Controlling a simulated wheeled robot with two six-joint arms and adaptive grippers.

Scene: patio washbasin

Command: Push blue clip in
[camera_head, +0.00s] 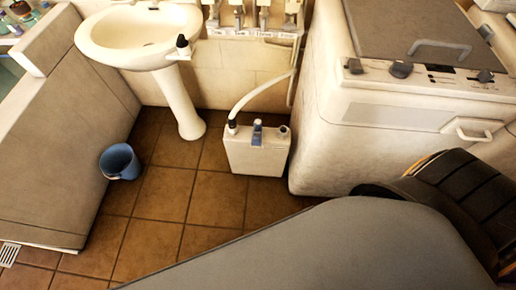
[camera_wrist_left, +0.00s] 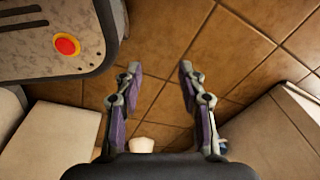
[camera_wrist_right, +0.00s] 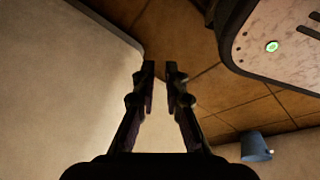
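A white box-shaped tank (camera_head: 250,155) stands on the tiled floor below the wall, with a pale hose running up from its top left. The blue clip (camera_head: 257,133) is at the middle of its top front edge. It stands up a little above the top; how far in it sits is too small to tell. My left gripper (camera_wrist_left: 160,68) is open and empty over the floor. My right gripper (camera_wrist_right: 160,66) has a narrow gap between its fingers and holds nothing. Neither gripper shows in the head view, and both look apart from the tank.
A pedestal washbasin (camera_head: 187,110) stands left of the tank. A blue bucket (camera_head: 119,162) is on the floor further left, beside a slanted panel (camera_head: 60,150). A large pale appliance (camera_head: 390,140) stands close on the tank's right. The tiles in front of the tank are clear.

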